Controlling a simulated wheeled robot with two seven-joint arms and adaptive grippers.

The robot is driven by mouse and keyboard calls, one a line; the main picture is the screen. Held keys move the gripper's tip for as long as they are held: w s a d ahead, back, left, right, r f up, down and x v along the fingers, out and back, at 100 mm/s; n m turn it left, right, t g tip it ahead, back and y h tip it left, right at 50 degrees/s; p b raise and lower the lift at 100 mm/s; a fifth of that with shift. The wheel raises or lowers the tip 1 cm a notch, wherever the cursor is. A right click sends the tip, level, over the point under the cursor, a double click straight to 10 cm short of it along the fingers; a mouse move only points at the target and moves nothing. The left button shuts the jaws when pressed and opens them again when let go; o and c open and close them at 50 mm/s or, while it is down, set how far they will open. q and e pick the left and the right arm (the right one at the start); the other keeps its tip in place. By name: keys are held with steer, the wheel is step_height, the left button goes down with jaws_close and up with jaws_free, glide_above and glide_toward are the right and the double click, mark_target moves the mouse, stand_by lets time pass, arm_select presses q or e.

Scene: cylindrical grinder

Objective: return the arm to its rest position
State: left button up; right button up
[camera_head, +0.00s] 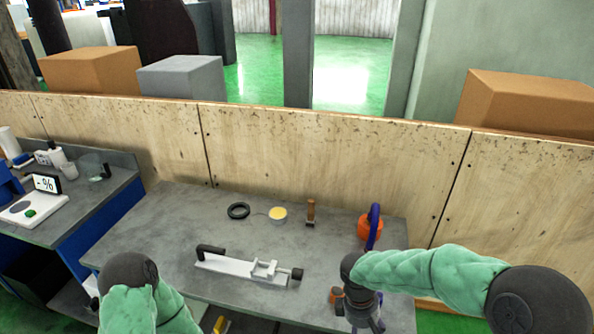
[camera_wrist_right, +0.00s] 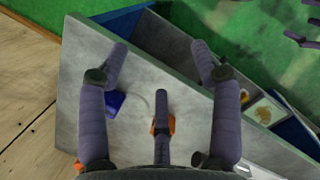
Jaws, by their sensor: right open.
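My right arm (camera_head: 430,271) comes in from the right in a green sleeve. My right gripper (camera_head: 358,312) hangs downward over the right end of the grey table (camera_head: 170,225). In the right wrist view the fingers of this gripper (camera_wrist_right: 160,62) are spread wide apart, with nothing between the tips. A third finger stands at the middle, with orange beside its base. My left arm (camera_head: 130,300) shows at the lower left as a dark joint and green sleeve; its gripper is out of sight.
A white fixture (camera_head: 243,268) lies mid-table. A black ring (camera_head: 238,211), yellow-topped round tin (camera_head: 278,214), brown-handled tool (camera_head: 310,212) and orange object (camera_head: 368,230) with a blue curved part stand behind. A wooden partition (camera_head: 300,160) borders the back. The table's left part is clear.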

steer(key=s+a+f+m+y, duration=0.2)
steer(key=s+f+m, duration=0.1)
steer(key=f, duration=0.4)
steer(key=s+a+f+m+t+y, duration=0.1)
steer(key=s+a+f+m+y, duration=0.1)
steer(key=f, duration=0.6)
steer(key=s+a+f+m+y, duration=0.2)
steer(key=s+a+f+m, duration=0.1)
steer(key=s+f+m, duration=0.3)
step_height(320, 180, down, 2)
steer(key=shift+s+a+f+m+t, duration=0.15)
steer(key=shift+s+a+m+t, duration=0.1)
steer(key=shift+m+t, duration=0.15)
